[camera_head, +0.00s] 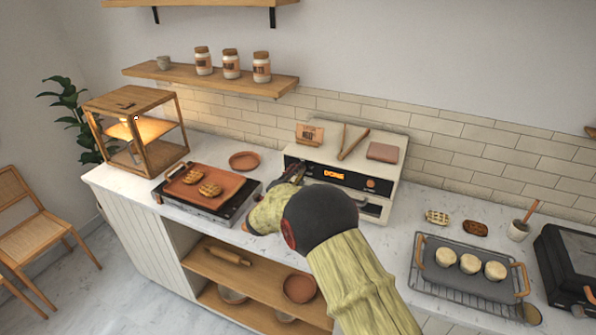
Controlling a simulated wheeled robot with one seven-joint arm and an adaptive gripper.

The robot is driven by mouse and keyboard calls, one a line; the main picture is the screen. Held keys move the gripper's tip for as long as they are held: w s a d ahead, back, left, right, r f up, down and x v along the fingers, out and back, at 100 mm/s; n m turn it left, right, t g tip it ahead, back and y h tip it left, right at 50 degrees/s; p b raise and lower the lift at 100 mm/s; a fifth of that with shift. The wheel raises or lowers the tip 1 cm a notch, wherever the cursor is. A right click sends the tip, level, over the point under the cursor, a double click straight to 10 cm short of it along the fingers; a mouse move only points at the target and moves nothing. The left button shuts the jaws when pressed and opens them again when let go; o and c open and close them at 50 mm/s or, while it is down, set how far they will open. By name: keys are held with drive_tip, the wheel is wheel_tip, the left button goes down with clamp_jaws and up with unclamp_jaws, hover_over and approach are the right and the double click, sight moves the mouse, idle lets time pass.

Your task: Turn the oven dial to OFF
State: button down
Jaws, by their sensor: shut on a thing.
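The oven (398,170) is a cream-coloured box on the counter against the tiled wall, with a dark front panel. Its display (334,175) glows orange and reads DONE. A small round dark knob (371,183) sits to the right of the display, apart from my gripper. My gripper (296,173) is at the left end of the oven's front panel, shut on what looks like the oven dial there. My fingers and arm hide that dial, so its setting cannot be read. My arm also covers part of the oven's lower front.
A griddle with a brown tray (227,182) of waffles stands left of the oven, close to my arm. A wooden lit cabinet (144,170) is farther left. Tongs (353,144) lie on the oven.

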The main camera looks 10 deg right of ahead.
drive_tip(key=n+p, duration=0.6)
drive_tip(key=n, duration=0.5)
drive_tip(key=shift+a+f, duration=0.1)
drive_tip(key=shift+n, duration=0.3)
idle(0.3)
drive_tip(key=c, duration=1.6)
unclamp_jaws()
drive_tip(key=shift+o, duration=0.2)
drive_tip(key=v, duration=1.2)
drive_tip(key=shift+a, duration=0.15)
drive_tip(key=shift+w, duration=0.15)
